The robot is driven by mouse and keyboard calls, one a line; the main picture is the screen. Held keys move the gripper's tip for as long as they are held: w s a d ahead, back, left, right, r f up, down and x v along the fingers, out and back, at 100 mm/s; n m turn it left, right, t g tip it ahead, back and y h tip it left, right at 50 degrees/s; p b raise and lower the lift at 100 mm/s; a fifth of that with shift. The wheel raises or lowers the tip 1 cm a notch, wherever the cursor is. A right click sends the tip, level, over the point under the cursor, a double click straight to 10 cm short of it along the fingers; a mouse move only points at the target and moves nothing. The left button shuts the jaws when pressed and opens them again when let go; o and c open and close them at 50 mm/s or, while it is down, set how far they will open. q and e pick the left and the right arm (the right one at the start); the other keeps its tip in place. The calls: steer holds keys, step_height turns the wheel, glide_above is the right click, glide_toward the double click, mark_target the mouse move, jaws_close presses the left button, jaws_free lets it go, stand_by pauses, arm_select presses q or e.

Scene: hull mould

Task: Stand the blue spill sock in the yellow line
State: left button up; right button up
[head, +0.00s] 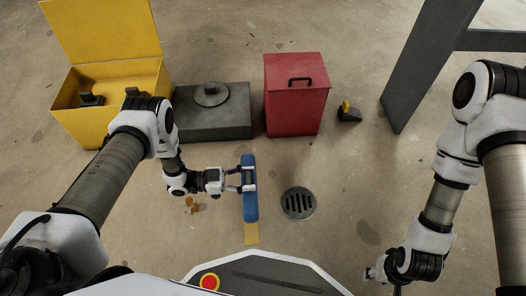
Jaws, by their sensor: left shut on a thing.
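The blue spill sock (250,207) is a long blue piece right of my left arm, its length running up and down the picture. My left gripper (248,180) is shut on it around its middle, reaching in from the left. A short piece of the yellow line (251,234) shows on the floor just below the sock's near end, in line with it. The sock hides any line under it. I cannot tell if the sock touches the floor. My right gripper (371,274) is at the lower right, small and partly hidden by its arm, away from the sock.
A round floor drain (298,203) lies just right of the sock. Behind stand an open yellow bin (75,119), a grey box (215,122) and a red cabinet (296,100). Orange-brown bits (193,205) lie left of the sock. A dark post (420,75) stands at the right.

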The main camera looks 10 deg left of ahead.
arm_select(q)
steer(key=shift+s+f, duration=0.4)
steer(key=shift+f, duration=0.1)
steer(key=shift+a, duration=0.1)
steer(key=shift+f, duration=0.2)
step_height(320, 180, down, 4)
steer(key=b, duration=0.4)
steer(key=shift+f+b, duration=1.1)
steer(key=shift+f, duration=0.2)
steer(key=shift+f+b, duration=0.75)
steer(key=shift+f, duration=0.1)
steer(key=o, duration=1.4)
